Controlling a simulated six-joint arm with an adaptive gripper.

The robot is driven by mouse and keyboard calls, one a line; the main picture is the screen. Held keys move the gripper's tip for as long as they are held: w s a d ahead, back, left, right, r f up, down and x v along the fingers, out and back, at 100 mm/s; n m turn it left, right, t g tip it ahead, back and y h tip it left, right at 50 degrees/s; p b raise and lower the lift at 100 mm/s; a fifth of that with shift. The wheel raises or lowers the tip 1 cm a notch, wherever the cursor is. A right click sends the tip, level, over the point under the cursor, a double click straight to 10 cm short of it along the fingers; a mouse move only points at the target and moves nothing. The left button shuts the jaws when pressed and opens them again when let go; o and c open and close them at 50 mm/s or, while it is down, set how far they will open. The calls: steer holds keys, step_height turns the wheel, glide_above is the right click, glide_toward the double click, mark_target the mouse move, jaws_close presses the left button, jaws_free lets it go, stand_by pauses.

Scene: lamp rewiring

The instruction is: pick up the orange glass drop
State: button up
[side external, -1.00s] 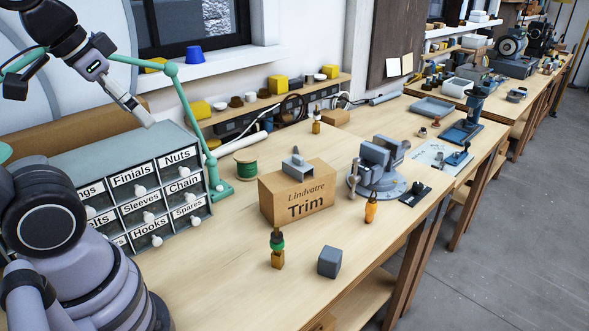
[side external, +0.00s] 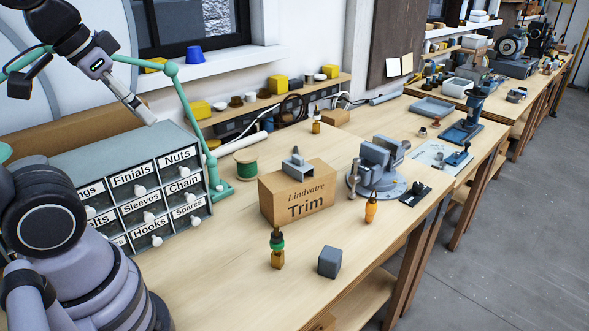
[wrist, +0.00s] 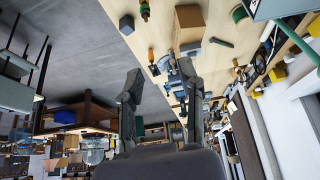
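The orange glass drop (side external: 371,211) stands upright on the bench in the side view, right of the cardboard Trim box and in front of the vise. In the wrist view a small orange shape (wrist: 151,55), probably the drop, shows beyond my fingers. My gripper (side external: 149,119) is high above the drawer cabinet at the left, far from the drop. In the wrist view my gripper (wrist: 160,70) has its two fingers spread apart, with nothing held between them.
The Trim box (side external: 297,197) carries a grey metal part. The vise (side external: 378,167) stands close behind the drop. A grey cube (side external: 330,262) and a stacked green-and-amber piece (side external: 277,249) stand nearer the front. A green lamp arm (side external: 190,112) rises beside the drawer cabinet (side external: 110,158).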

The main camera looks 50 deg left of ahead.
steer(key=w+d+r+t, duration=0.1)
steer(key=w+t, duration=0.1)
steer(key=w, duration=1)
steer(key=n+t+h, duration=0.1)
steer(key=t, duration=0.6)
glide_above(375, 190)
steer(key=s+a, duration=0.3)
steer(key=s, duration=0.2)
step_height(375, 190, down, 16)
step_height(375, 190, down, 18)
steer(key=d+t, duration=0.2)
steer(key=t, duration=0.1)
steer(key=shift+h, duration=0.3)
steer(key=w, duration=0.5)
steer(key=shift+w+d+r, duration=0.15)
steer(key=shift+d+r, duration=0.1)
steer(key=shift+d, duration=0.15)
jaws_close()
